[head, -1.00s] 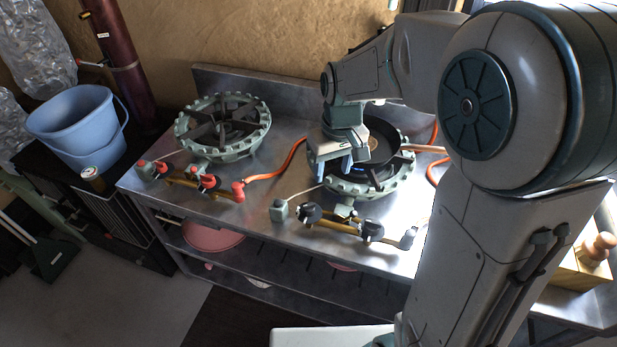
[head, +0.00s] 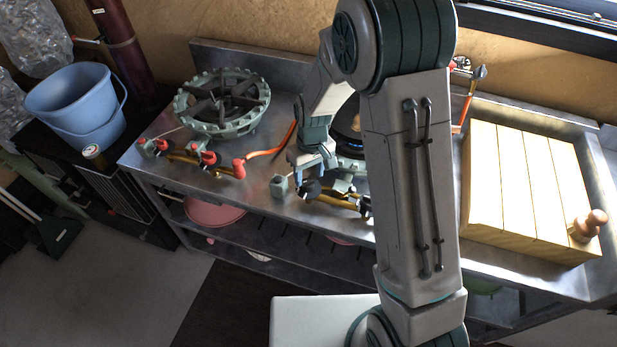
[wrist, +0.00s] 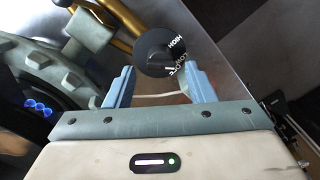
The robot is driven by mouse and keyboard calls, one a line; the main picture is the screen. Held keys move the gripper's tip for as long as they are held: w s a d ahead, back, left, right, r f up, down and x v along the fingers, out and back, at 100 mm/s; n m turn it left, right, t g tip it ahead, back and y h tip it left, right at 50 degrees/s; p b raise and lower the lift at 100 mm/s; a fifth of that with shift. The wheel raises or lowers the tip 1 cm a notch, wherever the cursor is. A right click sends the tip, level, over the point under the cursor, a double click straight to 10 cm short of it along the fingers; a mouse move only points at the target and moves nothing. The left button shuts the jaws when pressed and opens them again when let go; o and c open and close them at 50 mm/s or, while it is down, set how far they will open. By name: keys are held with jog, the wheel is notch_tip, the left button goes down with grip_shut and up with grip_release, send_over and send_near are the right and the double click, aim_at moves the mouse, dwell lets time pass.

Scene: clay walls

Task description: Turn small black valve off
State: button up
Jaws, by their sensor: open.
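In the wrist view a round black valve knob (wrist: 160,50), with white HIGH, LOW and CLOSE lettering, is just beyond and between the two blue fingertips. My gripper (wrist: 160,78) is open, one finger to each side, and touching cannot be told. In the head view this knob (head: 310,188) sits on the left of the right burner's brass pipe, right under my gripper (head: 312,172). Which is the small valve is unclear. Blue flame (wrist: 38,107) burns at the burner.
The left burner (head: 222,104) has red-handled valves (head: 208,158) at the counter's front edge. A wooden box (head: 520,185) lies at the right. A blue bucket (head: 75,105) stands at the far left.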

aim_at(309, 180)
jog(key=shift+f, duration=1.45)
jog(key=shift+a, duration=0.1)
jog(key=c, duration=0.9)
jog(key=shift+m, duration=0.4)
jog(key=m+b, duration=0.1)
jog(key=m, duration=0.1)
jog(key=shift+m, duration=0.4)
jog(key=shift+m+t+b, duration=0.3)
jog(key=shift+m+b, duration=0.35)
jog(key=shift+m, duration=1.55)
